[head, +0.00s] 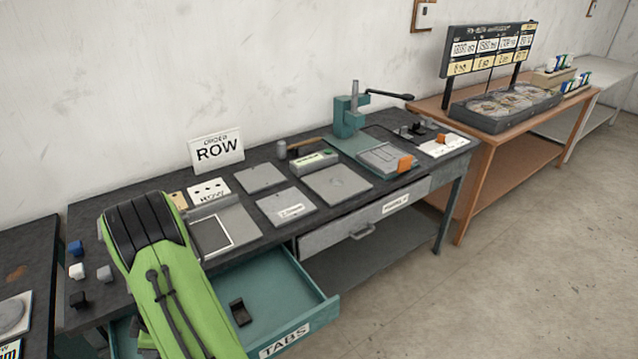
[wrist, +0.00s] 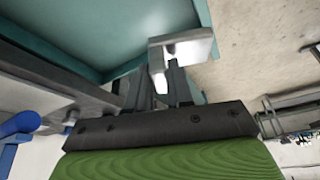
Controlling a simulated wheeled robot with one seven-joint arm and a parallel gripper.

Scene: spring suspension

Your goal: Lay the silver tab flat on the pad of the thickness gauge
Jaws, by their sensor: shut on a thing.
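My gripper (wrist: 165,75) shows in the wrist view with its dark fingers shut on a pale, silver-looking tab (wrist: 184,46). The tab sticks out past the fingertips, and part of it is hidden by them. In the head view my green arm fills the lower left and hides the gripper and tab. On the bench are a small grey unit with a green display (head: 313,161) and a teal stand with a lever (head: 349,118). I cannot tell for certain which is the thickness gauge, and no pad is clearly made out.
An open teal drawer labelled TABS (head: 285,280) holds a black piece (head: 240,312). Flat grey plates (head: 337,185) lie on the dark bench. Small blue, white, grey and black blocks (head: 77,271) are at its left end. An ORDER ROW sign (head: 216,149) stands behind.

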